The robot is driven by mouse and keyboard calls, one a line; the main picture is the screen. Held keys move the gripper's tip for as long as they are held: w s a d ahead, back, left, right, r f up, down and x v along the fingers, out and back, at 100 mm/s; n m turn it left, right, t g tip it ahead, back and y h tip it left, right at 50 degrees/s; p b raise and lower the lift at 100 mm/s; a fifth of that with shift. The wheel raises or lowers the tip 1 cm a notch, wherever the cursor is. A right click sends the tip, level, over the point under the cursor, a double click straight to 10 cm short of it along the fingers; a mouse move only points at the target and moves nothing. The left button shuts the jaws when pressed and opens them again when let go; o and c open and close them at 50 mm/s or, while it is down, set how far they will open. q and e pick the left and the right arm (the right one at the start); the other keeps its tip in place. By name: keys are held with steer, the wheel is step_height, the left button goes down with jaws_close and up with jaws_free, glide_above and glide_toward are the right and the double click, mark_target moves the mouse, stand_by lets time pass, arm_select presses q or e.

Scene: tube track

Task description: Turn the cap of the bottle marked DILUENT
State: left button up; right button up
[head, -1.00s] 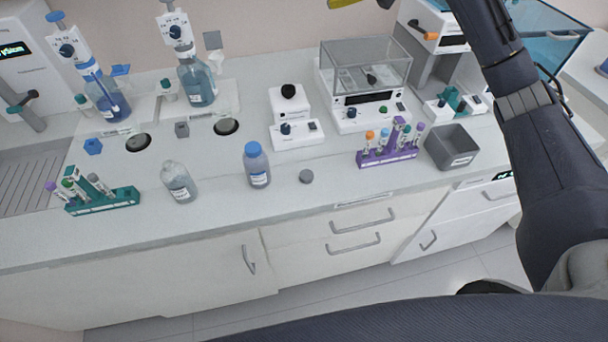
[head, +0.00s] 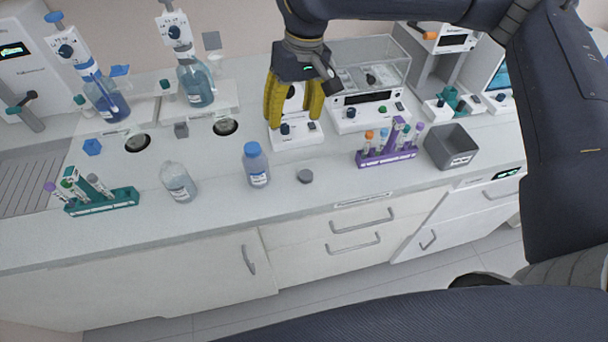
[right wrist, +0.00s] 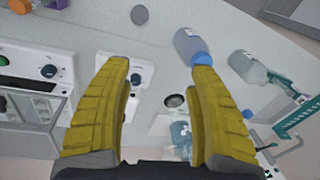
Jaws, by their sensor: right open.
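A clear bottle with a blue cap (head: 252,149) stands upright near the front of the counter; its body (head: 258,172) carries a white label too small to read. A second clear bottle (head: 179,181) without a coloured cap stands to its left, its label also unreadable, so I cannot tell which is marked DILUENT. My right gripper (head: 295,121) is open and empty above the white knobbed device, behind and right of the blue-capped bottle. In the right wrist view, the blue cap (right wrist: 201,59) appears close to one fingertip, but the gripper is well above it. My left gripper is not in view.
A small grey disc (head: 305,176) lies right of the blue-capped bottle. A purple tube rack (head: 385,158) and grey bin (head: 452,148) stand to the right, a teal tube rack (head: 103,203) at left. The white device (head: 296,134) stands behind. Counter front is clear.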

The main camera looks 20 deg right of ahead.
steer(key=shift+s+d+f+h, duration=0.95)
steer(key=shift+s+d, duration=0.15)
steer(key=shift+d, duration=0.1)
glide_above(306, 175)
step_height(306, 175, down, 12)
steer(key=shift+f, duration=0.1)
steer(key=shift+f, duration=0.1)
stand_by(0.3)
steer(key=shift+f, duration=2.5)
steer(key=c, duration=1)
steer(key=shift+r, duration=0.15)
